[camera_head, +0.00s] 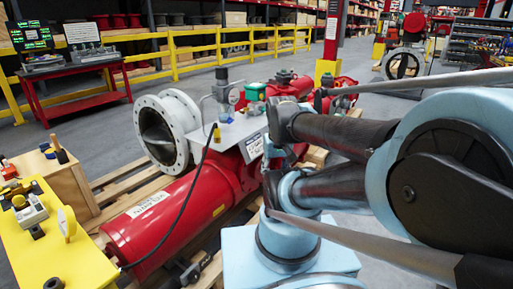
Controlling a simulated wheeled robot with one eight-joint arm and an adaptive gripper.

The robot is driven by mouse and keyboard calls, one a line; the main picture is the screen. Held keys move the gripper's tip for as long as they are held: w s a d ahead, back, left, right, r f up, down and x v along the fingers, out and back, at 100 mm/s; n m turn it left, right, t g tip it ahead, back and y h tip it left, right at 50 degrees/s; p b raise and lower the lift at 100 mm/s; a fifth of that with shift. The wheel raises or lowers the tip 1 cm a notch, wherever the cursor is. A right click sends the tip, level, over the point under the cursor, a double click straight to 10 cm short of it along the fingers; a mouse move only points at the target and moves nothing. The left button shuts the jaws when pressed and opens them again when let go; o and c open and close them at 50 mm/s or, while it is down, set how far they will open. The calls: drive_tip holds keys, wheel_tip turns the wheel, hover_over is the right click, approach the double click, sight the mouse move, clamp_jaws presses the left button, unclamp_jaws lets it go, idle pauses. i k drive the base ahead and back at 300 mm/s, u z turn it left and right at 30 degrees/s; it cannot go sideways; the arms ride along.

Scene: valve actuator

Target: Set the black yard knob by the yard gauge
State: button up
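I cannot tell for certain which part is the black yard knob. A small black knob-like piece (54,284) sits at the bottom edge of the yellow bench. Another dark fitting (190,272) lies under the red cylinder.
The red actuator cylinder (170,223) lies on wooden pallets (120,193), with a white flanged valve (165,130) behind it. A black cable crosses the cylinder. The yellow bench (70,262) holds small tools at left.

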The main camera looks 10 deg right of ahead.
sight(221, 72)
drive_tip(key=z, duration=1.65)
drive_tip(key=i, duration=0.55)
drive_tip(key=u, duration=2.15)
